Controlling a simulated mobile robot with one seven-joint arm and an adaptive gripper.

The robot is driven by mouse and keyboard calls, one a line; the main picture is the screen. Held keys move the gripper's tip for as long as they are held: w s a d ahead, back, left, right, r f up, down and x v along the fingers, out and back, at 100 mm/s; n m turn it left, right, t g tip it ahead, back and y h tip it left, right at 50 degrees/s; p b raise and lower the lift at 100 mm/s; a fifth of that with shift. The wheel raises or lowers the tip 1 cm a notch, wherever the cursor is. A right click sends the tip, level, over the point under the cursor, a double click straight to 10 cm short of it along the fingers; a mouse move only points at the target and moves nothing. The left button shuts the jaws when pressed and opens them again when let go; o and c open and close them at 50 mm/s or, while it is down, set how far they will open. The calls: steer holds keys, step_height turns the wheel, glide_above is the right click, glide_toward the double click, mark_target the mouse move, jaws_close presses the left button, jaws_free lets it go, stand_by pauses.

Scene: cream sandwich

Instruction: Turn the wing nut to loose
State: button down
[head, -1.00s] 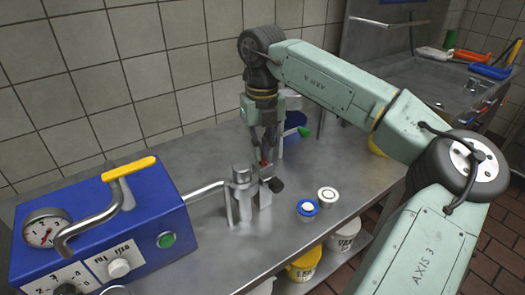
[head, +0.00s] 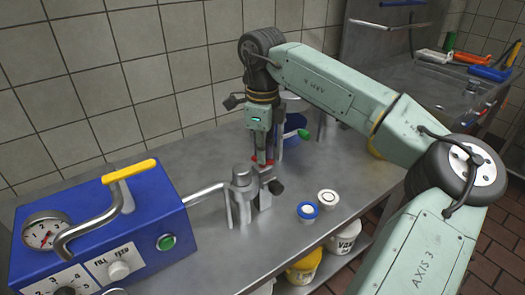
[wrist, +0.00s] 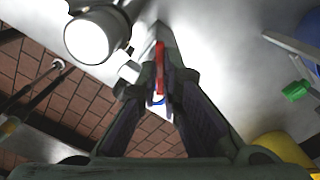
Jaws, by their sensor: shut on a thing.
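The red wing nut (head: 262,161) sits on top of the grey metal fixture (head: 265,196) on the steel bench. In the wrist view the wing nut (wrist: 161,68) shows as a narrow red strip between the fingertips. My gripper (head: 263,157) points down over the fixture and is shut on the wing nut. The fingers (wrist: 158,92) also show in the wrist view, one on each side of it. The fingers hide part of the nut, and its thread cannot be seen.
A blue machine (head: 100,235) with a yellow-handled lever stands at the left, its metal pipe (head: 205,194) reaching toward the fixture. A dark knob (head: 276,187) juts from the fixture. Blue-ringed (head: 307,211) and white (head: 328,197) cups stand to the right. A blue container (head: 295,125) is behind.

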steer(key=n, duration=0.7)
stand_by(0.6)
steer(key=c, duration=1.8)
jaws_free()
steer(key=shift+o, duration=0.2)
step_height(320, 180, up, 12)
